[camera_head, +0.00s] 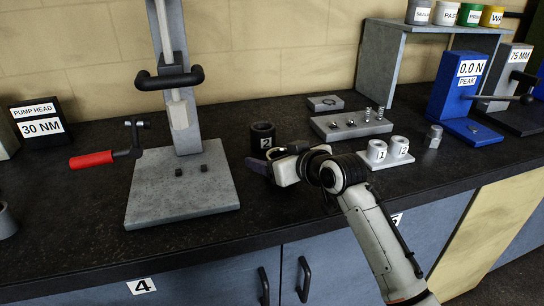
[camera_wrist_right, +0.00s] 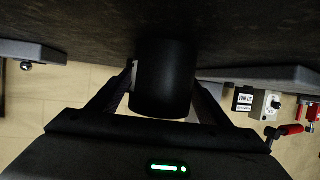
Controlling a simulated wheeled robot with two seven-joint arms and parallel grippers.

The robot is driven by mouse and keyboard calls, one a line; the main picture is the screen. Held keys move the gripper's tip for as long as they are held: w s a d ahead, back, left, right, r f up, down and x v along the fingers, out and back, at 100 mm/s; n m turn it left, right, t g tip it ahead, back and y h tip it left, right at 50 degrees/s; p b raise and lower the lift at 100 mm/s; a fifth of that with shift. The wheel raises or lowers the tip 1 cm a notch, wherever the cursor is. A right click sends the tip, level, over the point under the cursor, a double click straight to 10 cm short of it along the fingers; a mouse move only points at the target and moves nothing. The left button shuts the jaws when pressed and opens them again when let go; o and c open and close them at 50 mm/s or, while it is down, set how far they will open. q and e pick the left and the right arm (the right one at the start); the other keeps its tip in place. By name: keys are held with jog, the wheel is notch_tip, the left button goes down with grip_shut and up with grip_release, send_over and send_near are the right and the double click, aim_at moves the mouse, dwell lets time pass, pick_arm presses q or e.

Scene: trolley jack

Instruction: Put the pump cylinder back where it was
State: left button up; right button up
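A black cylinder (camera_head: 263,132) marked 2 stands upright on the dark bench, behind my right gripper (camera_head: 262,166), which hides its lower part. I cannot tell if this is the pump cylinder. In the right wrist view, which is upside down, a black cylinder (camera_wrist_right: 163,80) lies between the two fingers of my right gripper (camera_wrist_right: 164,88). The fingers reach along both its sides. I cannot tell whether they touch it. Two white cups (camera_head: 376,151) marked 1 and 2 stand on a small pale base to the right. My left gripper is not in view.
A grey press stand (camera_head: 182,190) with a black handle fills the left. A red-handled crank (camera_head: 92,159) is beside it. A grey block with small metal parts (camera_head: 350,124) lies behind the cups. A blue force gauge (camera_head: 462,85) is at the right. The front bench strip is clear.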

jog(key=shift+r, duration=0.1)
jog(key=shift+s+d+r, duration=0.15)
jog(key=v, duration=1.1)
jog(key=shift+s+d+r, duration=0.1)
jog(key=shift+s+r, duration=0.05)
jog(key=shift+s, duration=0.05)
